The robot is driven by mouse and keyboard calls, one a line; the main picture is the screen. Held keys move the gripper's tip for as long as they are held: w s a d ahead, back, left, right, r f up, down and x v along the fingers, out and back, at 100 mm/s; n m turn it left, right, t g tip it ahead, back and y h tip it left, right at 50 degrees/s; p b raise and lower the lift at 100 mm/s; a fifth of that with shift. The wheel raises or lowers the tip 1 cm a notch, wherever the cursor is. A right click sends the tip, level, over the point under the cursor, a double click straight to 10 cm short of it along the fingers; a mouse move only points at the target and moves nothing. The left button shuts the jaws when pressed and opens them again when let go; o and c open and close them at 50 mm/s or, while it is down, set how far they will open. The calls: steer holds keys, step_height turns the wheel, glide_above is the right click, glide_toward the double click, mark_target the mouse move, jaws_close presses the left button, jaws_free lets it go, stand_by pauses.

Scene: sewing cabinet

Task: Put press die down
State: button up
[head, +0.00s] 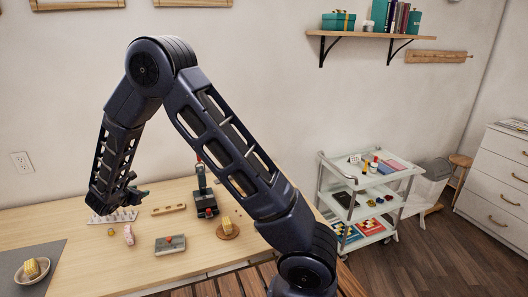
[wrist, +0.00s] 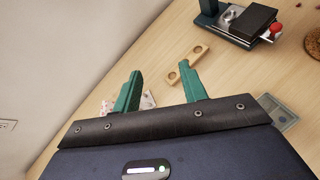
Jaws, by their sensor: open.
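My gripper (head: 134,196) is open over the left part of the wooden table, above a white pegged rack. In the wrist view its two green fingers (wrist: 159,78) stand apart with nothing held between them. I cannot tell for certain which thing is the press die. A dark press (head: 205,202) with an upright lever stands at the back of the table; it also shows in the wrist view (wrist: 240,22) with a red knob. A grey block or tray (head: 171,245) with a small red piece on top lies in front of the press.
The white rack (head: 112,216) is partly hidden by my gripper. A wooden bar (head: 168,209) with holes lies behind the grey block.

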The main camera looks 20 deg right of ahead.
steer(key=s+d+r+m+g+h, duration=0.15)
steer(key=d+r+m, duration=0.35)
steer(key=d, duration=0.5)
steer(key=s+d+r+m+g, duration=0.2)
steer(key=d+r+m+g, duration=0.15)
steer(key=d+r, duration=0.5)
steer(key=s+d+r+m+g, duration=0.15)
steer(key=d+r+m, duration=0.3)
steer(key=d, duration=0.75)
steer(key=s+d+r+m+y, duration=0.3)
steer(key=s+d+m, duration=0.4)
steer(key=s, duration=0.5)
steer(key=s+d+r+m+y, duration=0.3)
steer(key=s+d+m, duration=0.3)
steer(key=s, duration=0.6)
steer(key=shift+d+m, duration=0.35)
steer(key=shift+m, duration=0.25)
steer(key=shift+o, duration=0.5)
steer(key=shift+s+m, duration=0.3)
steer(key=shift+s, duration=0.15)
steer(key=shift+a, duration=0.1)
steer(key=shift+w, duration=0.1)
